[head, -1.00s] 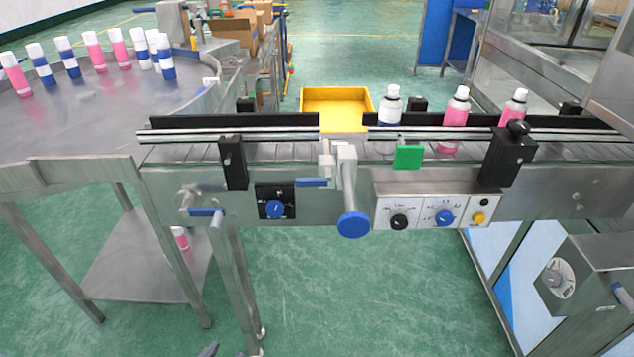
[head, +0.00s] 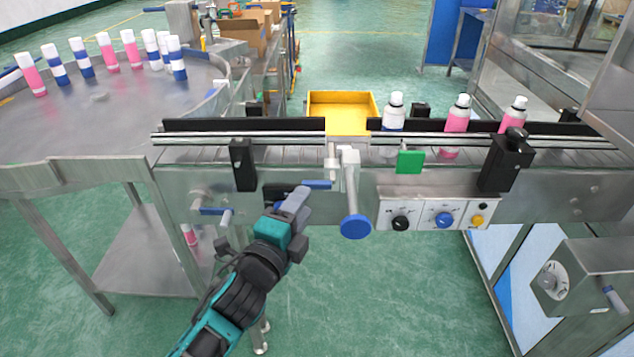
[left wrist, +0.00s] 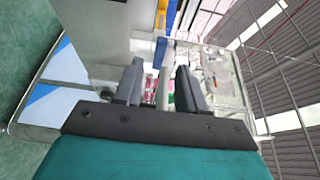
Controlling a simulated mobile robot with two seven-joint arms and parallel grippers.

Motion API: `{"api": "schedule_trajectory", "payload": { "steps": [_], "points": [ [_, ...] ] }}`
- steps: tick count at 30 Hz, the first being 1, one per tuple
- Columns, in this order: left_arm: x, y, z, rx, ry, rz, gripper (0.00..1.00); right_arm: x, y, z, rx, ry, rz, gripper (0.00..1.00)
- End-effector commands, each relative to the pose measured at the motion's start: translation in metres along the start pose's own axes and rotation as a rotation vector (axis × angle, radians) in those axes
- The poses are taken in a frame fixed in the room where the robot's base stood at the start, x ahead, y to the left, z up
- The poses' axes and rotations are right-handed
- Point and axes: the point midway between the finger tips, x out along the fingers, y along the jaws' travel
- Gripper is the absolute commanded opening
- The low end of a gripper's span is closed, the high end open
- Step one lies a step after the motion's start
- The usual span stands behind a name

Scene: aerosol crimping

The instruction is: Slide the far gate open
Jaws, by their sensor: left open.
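The conveyor (head: 280,152) crosses the head view. Its far black guide rail (head: 245,124) has a gap in front of a yellow bin (head: 340,98); I cannot tell which part is the far gate. A blue-tipped lever (head: 317,184) sits on the near side, left of a post with a round blue knob (head: 355,227).
Bottles, one of them a blue-and-white bottle (head: 393,112), stand on the belt at right. A round steel table (head: 110,110) with several bottles is at left. A green block (head: 410,162) and a control panel (head: 435,213) with knobs are on the conveyor's near side.

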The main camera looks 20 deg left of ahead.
Motion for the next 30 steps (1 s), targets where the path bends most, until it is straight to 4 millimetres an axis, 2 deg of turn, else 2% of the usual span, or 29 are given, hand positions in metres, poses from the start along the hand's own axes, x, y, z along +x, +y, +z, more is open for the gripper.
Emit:
{"api": "schedule_trajectory", "payload": {
  "steps": [6, 12, 18, 25, 30],
  "points": [
    [0.04, -0.001, 0.0, -0.002, 0.0, -0.001, 0.4, 0.0, 0.0, -0.003, -0.001, 0.005, 0.0, 0.63],
    [0.064, 0.001, 0.0, -0.004, 0.001, 0.001, 0.4, 0.001, 0.0, -0.003, 0.0, 0.005, 0.0, 0.63],
    [0.072, 0.001, 0.0, -0.004, 0.001, 0.001, 0.4, 0.0, 0.0, -0.002, 0.0, 0.002, 0.0, 0.63],
    [0.073, 0.001, 0.0, -0.004, 0.001, 0.001, 0.4, -0.001, 0.0, 0.0, 0.001, -0.001, 0.0, 0.63],
    [0.072, 0.001, 0.0, -0.004, 0.0, 0.001, 0.25, -0.001, 0.0, 0.0, 0.001, -0.002, 0.0, 0.63]
  ]
}}
